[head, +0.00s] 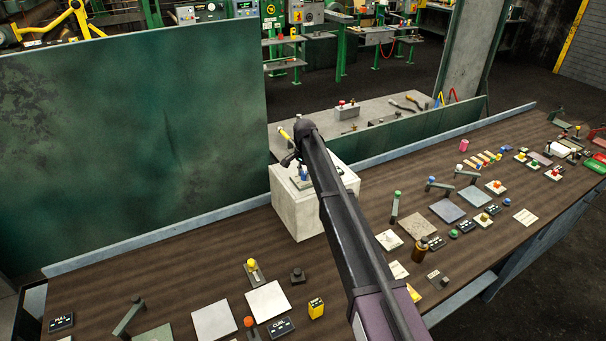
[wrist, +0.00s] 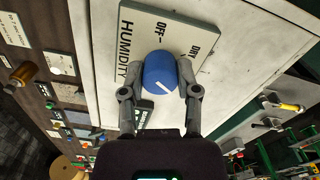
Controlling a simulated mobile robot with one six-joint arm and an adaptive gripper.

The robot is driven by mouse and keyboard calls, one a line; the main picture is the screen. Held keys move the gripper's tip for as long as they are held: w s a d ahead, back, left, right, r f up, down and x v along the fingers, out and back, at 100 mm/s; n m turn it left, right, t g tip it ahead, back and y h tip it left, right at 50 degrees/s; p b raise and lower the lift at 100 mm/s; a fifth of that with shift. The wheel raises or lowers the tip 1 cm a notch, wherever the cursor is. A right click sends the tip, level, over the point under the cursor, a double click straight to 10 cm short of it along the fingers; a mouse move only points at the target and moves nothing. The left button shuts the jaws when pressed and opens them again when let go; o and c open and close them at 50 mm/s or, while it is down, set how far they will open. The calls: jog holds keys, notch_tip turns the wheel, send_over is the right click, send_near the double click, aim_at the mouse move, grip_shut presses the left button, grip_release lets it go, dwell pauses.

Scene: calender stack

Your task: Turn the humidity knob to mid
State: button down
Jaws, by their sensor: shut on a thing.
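The blue humidity knob (wrist: 160,72) is round, with a short slanted white line on its face. It sits on a pale plate (wrist: 205,28) marked HUMIDITY and OFF, with a partly covered word that seems to start DR. No mid mark shows; my right finger and the knob cover part of the plate. My gripper (wrist: 164,70) is shut on the knob, one finger on each side. In the head view the knob (head: 303,171) is small and partly hidden behind my gripper (head: 296,160), on top of a white block (head: 296,212).
My arm crosses the bench (head: 180,268) and hides part of it. Several knobs, levers and plates spread left and right of the block. A green panel (head: 130,140) stands behind on the left. A yellow-handled tool (wrist: 291,106) lies to the right in the wrist view.

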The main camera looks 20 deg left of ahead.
jog(key=shift+s, duration=0.1)
dwell(0.4)
jog(key=shift+c, duration=1.7)
grip_release()
jog(key=shift+f, duration=0.1)
